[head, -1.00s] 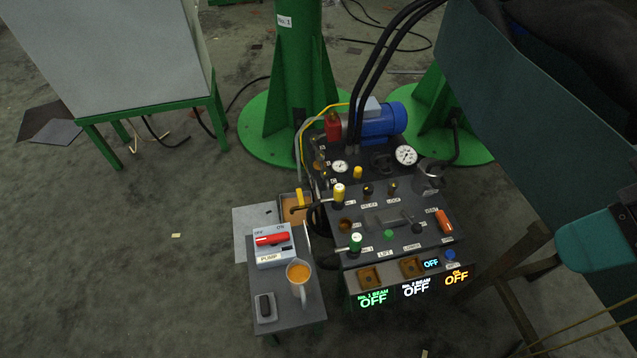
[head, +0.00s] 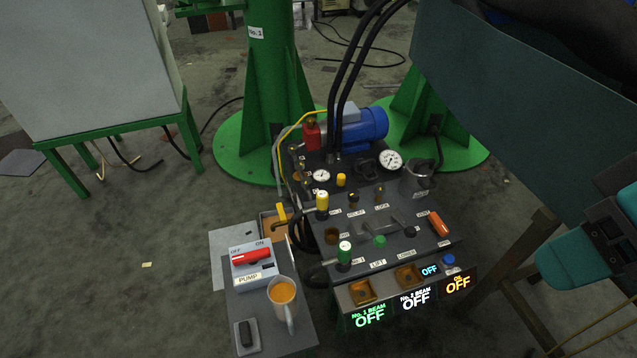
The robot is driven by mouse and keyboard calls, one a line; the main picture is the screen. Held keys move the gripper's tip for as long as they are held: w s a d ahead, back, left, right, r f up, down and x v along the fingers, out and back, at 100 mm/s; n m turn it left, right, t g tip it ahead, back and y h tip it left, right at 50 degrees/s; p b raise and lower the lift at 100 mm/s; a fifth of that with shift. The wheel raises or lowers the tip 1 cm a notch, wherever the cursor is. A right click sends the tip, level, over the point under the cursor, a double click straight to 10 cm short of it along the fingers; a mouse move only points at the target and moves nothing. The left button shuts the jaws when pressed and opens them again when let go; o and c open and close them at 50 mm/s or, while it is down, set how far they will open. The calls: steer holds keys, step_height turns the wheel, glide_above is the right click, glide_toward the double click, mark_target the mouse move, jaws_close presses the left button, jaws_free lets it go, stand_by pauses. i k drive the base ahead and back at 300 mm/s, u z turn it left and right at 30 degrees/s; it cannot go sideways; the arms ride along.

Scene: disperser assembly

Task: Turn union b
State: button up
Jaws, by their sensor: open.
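No part is readably marked as union b, so I cannot tell which one it is. On the dark control bench, a yellow-capped upright fitting (head: 322,203) has a dark line running left to a yellow handle-like piece (head: 282,213). A green-and-white-capped fitting (head: 344,252) stands nearer the front, with a thick dark hose (head: 318,278) at its left. Both fittings look upright; their threads are too small to make out. Teal and dark parts at the right edge look like my arm, well right of the bench. The jaws of my gripper cannot be seen.
A side shelf (head: 245,312) holds a pump switch box (head: 252,267), an orange-filled mug (head: 282,293) and a small dark device (head: 246,337). Lit OFF displays (head: 415,298) face front. Green columns (head: 275,90) and a blue motor (head: 365,127) stand behind. Left floor is mostly clear.

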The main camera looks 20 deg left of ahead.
mark_target(300, 165)
steer(key=z, duration=1.05)
steer(key=k, duration=1.3)
steer(key=u, duration=1.35)
steer(key=i, duration=0.5)
steer(key=z, duration=0.1)
